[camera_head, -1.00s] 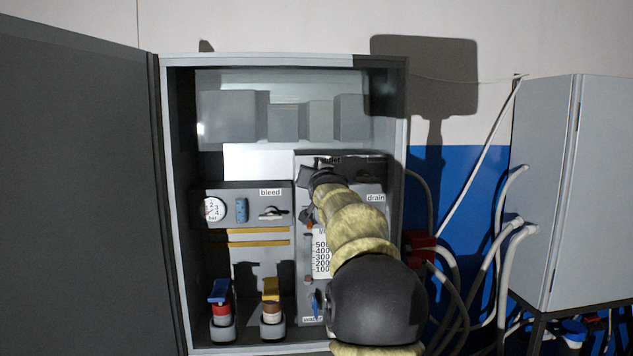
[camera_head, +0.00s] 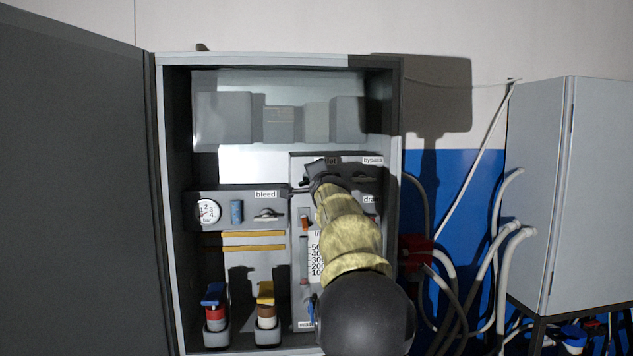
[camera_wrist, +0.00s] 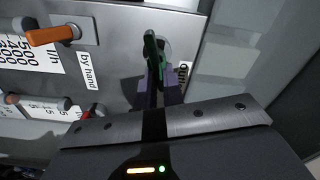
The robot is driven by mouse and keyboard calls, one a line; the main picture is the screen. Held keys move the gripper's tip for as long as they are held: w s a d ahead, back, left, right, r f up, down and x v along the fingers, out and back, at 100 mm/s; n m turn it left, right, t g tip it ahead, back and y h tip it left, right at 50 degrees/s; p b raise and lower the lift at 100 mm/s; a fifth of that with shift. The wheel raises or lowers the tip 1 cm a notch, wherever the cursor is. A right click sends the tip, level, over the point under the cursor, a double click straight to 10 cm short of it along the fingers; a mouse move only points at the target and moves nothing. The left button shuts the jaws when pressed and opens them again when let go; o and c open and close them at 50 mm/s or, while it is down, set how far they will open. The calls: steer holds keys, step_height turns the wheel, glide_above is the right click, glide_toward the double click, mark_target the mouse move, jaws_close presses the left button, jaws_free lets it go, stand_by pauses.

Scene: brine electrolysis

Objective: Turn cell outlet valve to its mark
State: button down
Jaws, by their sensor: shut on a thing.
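My gripper (camera_wrist: 158,78) is shut on a green valve handle (camera_wrist: 151,48) in the wrist view. The handle points along the gripper's fingers, and its lower part is hidden between them. A round light plate shows behind the handle, and a label beside it is mostly covered. In the head view my gripper (camera_head: 320,174) is at the upper part of the right panel (camera_head: 298,250), by a label of which only "let" shows. The valve itself is hidden there by my gripper and arm, and I cannot make out its mark.
The cabinet's dark door (camera_head: 75,190) stands open at the left. A bleed valve (camera_head: 268,214), a gauge (camera_head: 208,212) and two bottles with blue and yellow tops are left of my arm. A bypass label (camera_head: 373,160) is close right. An orange lever (camera_wrist: 52,34) shows in the wrist view.

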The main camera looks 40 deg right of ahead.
steer(key=shift+f+m, duration=0.2)
steer(key=shift+m, duration=0.8)
steer(key=shift+f+m, duration=0.2)
steer(key=shift+m, duration=0.8)
steer(key=shift+d, duration=0.1)
steer(key=c, duration=1.5)
jaws_free()
steer(key=shift+s, duration=0.1)
steer(key=b+v, duration=0.7)
steer(key=v, duration=1)
steer(key=shift+f, duration=0.1)
